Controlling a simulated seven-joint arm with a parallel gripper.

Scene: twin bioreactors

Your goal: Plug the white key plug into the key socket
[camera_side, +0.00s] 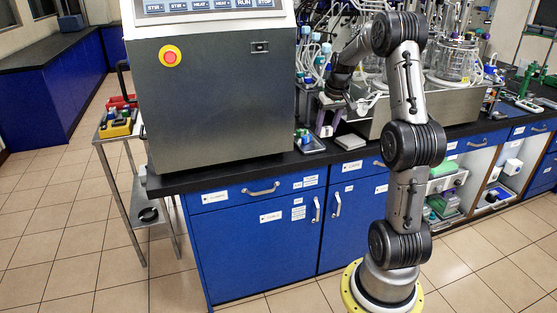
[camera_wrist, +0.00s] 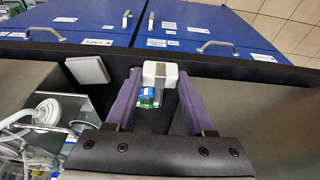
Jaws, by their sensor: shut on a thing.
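My gripper (camera_wrist: 160,80) has purple fingers closed on the sides of the white key plug (camera_wrist: 160,69), a small pale block at the fingertips in the wrist view. A small dark plate (camera_side: 259,47) with a light mark is on the upper right of the console front. It may be the key socket, but I cannot tell for sure. It is above and left of my gripper, well apart from it.
The grey console (camera_side: 220,110) with a red stop button (camera_side: 171,57) stands left of my gripper. A small tray with blue and green items (camera_side: 308,143) and a flat pale block (camera_side: 350,141) are on the black bench. Glassware and tubing crowd behind.

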